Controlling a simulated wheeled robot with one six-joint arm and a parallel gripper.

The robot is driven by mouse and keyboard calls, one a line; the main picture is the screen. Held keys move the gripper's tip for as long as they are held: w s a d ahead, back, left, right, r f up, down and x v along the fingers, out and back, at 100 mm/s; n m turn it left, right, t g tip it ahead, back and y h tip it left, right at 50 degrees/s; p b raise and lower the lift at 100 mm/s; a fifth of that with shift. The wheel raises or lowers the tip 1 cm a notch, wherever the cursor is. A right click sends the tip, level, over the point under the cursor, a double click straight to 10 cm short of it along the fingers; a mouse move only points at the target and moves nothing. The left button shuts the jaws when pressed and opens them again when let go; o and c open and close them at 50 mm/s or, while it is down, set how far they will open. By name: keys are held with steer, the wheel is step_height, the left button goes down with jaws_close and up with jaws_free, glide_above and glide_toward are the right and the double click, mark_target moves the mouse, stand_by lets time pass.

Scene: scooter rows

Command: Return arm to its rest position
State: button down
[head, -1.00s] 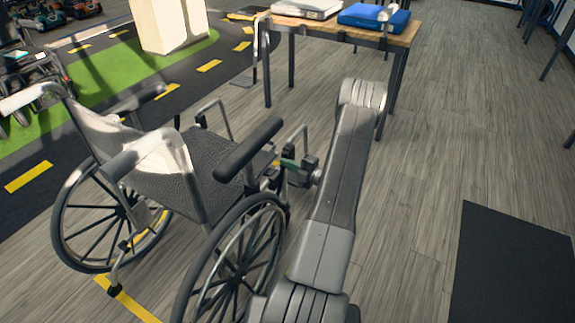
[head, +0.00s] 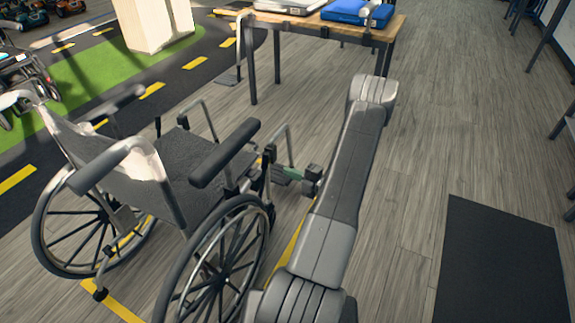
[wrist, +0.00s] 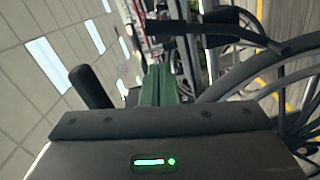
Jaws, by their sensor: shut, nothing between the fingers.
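My arm (head: 345,185) reaches forward from the bottom of the head view and bends back down at its far elbow. My gripper (head: 283,171) shows at the right side of the wheelchair (head: 205,165), close to its front frame. I cannot tell whether it touches the frame. In the wrist view its green fingers (wrist: 160,84) are together with nothing between them. In that view a dark armrest (wrist: 220,42) and a wheel (wrist: 245,75) of the wheelchair are near, to the right of the fingers.
A wooden table (head: 300,22) stands ahead, with a blue case (head: 350,11) and a silver case (head: 290,5) on it. A dark mat (head: 500,262) lies on the right. The wood floor (head: 440,120) between arm and mat is clear. A white pillar (head: 155,22) stands back left.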

steer(key=shift+s+d, duration=0.35)
steer(key=shift+d, duration=0.2)
steer(key=shift+w+a, duration=0.1)
